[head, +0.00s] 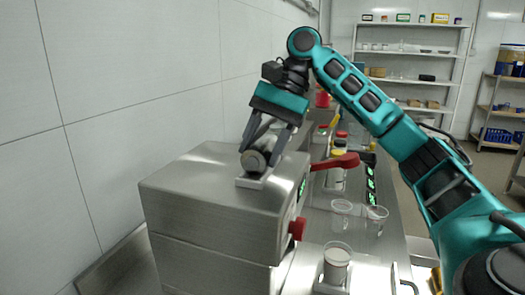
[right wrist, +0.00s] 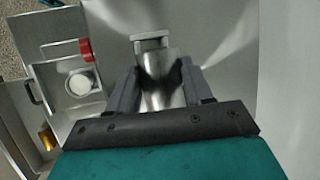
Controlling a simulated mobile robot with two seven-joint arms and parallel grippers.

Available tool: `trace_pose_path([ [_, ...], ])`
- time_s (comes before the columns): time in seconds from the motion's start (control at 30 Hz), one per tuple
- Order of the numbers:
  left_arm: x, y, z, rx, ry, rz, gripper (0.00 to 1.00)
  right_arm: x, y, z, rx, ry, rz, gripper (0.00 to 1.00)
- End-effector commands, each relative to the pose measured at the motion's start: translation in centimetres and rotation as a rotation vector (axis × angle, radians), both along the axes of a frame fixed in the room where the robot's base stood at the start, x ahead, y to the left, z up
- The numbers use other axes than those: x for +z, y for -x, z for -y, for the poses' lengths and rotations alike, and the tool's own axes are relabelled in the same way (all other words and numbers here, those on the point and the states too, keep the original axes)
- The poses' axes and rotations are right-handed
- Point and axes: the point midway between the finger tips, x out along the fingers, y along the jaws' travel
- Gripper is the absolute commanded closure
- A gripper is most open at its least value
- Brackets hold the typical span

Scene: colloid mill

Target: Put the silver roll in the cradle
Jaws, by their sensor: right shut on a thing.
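The silver roll (head: 254,160) is between the fingers of my right gripper (head: 262,146), on top of the steel mill housing (head: 215,185). In the right wrist view the roll (right wrist: 157,88) lies between the two fingers of my right gripper (right wrist: 158,85). A pale block-like cradle (head: 249,182) sits on the housing top under the roll's near end. It also shows in the right wrist view (right wrist: 150,38) at the roll's far end. The roll appears at or just above the cradle; I cannot tell whether they touch. My left gripper is not in view.
A red-handled lever (head: 335,162) and a red knob (head: 297,228) stick out from the housing's right side. Clear cups (head: 341,212) and a filled cup (head: 336,262) stand on the counter to the right. A wall rises close on the left.

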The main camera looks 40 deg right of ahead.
Motion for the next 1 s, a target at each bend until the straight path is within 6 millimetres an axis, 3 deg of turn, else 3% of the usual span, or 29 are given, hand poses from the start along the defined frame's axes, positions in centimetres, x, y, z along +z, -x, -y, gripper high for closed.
trace_pose_path([
  [0.3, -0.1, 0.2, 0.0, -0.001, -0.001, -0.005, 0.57, -0.2, 0.0, 0.0, 0.000, 0.000, 0.000, 0.85],
  [0.33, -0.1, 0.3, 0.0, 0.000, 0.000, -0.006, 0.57, -0.3, 0.0, 0.0, 0.000, 0.000, 0.000, 0.48],
  [0.57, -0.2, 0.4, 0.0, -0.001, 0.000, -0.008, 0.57, -0.2, 0.0, 0.0, 0.001, 0.000, 0.000, 0.26],
  [0.87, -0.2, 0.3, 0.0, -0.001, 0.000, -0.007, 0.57, -0.1, 0.0, 0.0, 0.001, 0.000, 0.001, 0.24],
  [1.0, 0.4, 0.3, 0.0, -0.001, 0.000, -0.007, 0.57, 1.4, 0.0, 0.6, 0.000, -0.002, 0.003, 0.24],
])
